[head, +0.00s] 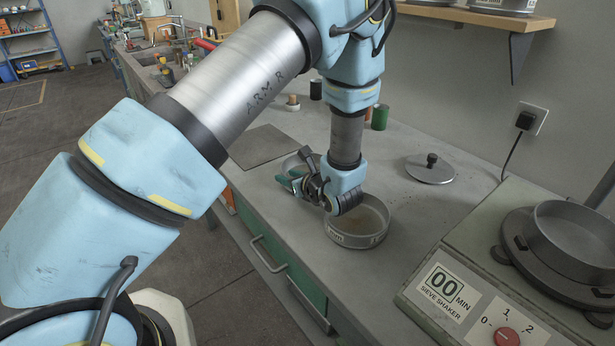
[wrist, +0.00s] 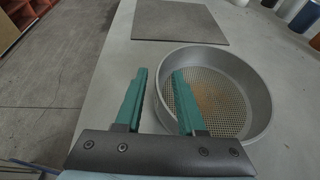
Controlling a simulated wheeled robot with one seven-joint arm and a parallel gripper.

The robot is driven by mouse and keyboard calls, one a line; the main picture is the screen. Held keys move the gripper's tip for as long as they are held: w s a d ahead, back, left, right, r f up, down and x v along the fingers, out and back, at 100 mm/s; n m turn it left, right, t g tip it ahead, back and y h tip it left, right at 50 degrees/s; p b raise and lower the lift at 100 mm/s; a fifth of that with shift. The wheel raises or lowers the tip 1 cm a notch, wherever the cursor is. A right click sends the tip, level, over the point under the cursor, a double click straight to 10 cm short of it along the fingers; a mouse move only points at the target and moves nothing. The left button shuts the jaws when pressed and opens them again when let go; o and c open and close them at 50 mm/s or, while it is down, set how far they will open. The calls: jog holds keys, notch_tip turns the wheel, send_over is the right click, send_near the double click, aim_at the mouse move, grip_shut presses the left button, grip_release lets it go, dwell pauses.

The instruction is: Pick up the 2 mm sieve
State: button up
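My gripper's green fingers (wrist: 160,73) are apart. The left finger is outside the sieve's left wall, the right finger over its inside. No label shows there.
A dark flat plate (head: 264,145) lies beyond the sieves. A lid with a knob (head: 430,172) lies to the right. The sieve shaker (head: 480,285) takes the right end of the bench. Several jars stand at the back. The bench's front edge is close on the left.

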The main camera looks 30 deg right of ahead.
grip_shut()
dwell(1.3)
